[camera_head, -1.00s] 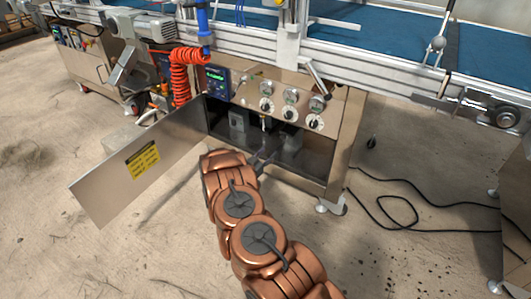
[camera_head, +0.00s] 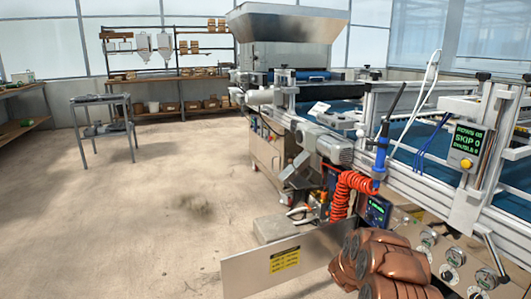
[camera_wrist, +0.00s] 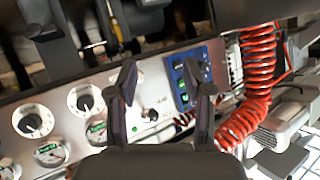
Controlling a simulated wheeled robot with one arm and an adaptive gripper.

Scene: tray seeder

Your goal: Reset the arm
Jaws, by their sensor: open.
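My copper-coloured arm (camera_head: 382,262) shows at the lower right in the head view, in front of the seeder's control panel. My gripper is out of sight in that view. In the wrist view my gripper (camera_wrist: 163,92) is open, its two dark fingers apart with nothing between them. Past the fingers are the panel's dials (camera_wrist: 86,98) and a blue control module (camera_wrist: 190,82). I cannot tell the exact gap between the fingertips and the panel.
The open metal door (camera_head: 300,262) with a yellow label sticks out left of my arm. A red coiled hose (camera_head: 343,190) hangs beside the panel. A display reading "SKIP" (camera_head: 466,146) stands at the right. A small table (camera_head: 100,99) is at the left.

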